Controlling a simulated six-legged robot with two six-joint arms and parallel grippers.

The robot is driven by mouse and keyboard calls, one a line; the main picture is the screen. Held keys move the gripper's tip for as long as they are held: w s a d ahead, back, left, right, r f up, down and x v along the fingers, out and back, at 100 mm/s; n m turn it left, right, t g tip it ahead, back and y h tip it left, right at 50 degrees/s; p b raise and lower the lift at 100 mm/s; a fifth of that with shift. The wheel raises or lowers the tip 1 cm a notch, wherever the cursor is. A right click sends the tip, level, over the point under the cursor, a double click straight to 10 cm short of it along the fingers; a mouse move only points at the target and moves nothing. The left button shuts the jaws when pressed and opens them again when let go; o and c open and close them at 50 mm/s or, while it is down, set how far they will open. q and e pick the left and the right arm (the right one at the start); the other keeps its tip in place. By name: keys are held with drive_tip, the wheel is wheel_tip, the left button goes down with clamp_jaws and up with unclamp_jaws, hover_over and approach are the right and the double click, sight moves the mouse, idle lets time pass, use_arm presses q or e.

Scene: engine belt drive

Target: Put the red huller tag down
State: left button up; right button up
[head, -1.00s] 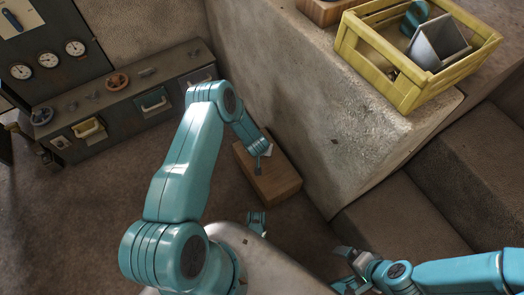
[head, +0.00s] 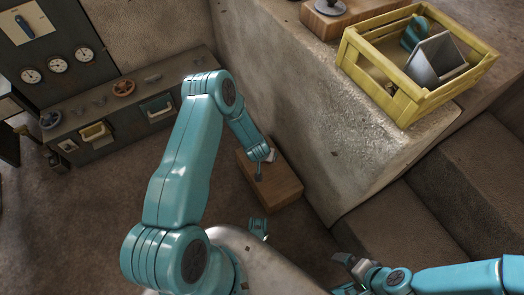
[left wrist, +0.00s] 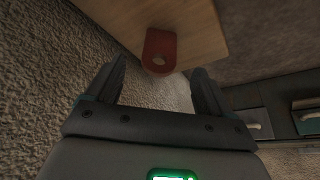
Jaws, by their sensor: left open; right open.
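The red huller tag (left wrist: 160,50), a flat piece with a rounded end and a hole, lies at the edge of a wooden block (left wrist: 200,30) in the left wrist view, its rounded end jutting past the edge. My left gripper (left wrist: 158,68) is open, with a finger on either side below the tag and a gap between them and it. In the head view my left gripper (head: 264,166) is over the wooden block (head: 278,192); the tag cannot be made out there. My right gripper (head: 342,272) is open and empty at the bottom.
A yellow crate (head: 402,108) with a grey hopper-like part (head: 437,60) and a teal part stands on a stone ledge (head: 300,100) right of the block. Another wooden block (head: 335,22) is behind it. A dark cabinet (head: 110,150) with drawers stands at the left.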

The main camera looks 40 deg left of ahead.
use_arm(q)
drive_tip(key=s+d+r+m+g+h, duration=0.1)
drive_tip(key=s+d+r+h, duration=0.2)
drive_tip(key=s+d+r, duration=0.3)
drive_tip(key=s+d+r+m+g+h+p, duration=0.1)
drive_tip(key=s+d+r, duration=0.5)
drive_tip(key=s+d, duration=0.7)
drive_tip(key=shift+s+d+g+h, duration=0.2)
drive_tip(key=shift+d+g+h, duration=0.25)
drive_tip(key=shift+g+h, duration=0.4)
wheel_tip(320, 180, up, 29)
drive_tip(key=p, duration=2.8)
drive_tip(key=shift+s+d+m+p, duration=0.15)
drive_tip(key=shift+m+p, duration=0.15)
drive_tip(key=shift+p, duration=0.1)
drive_tip(key=shift+f, duration=0.1)
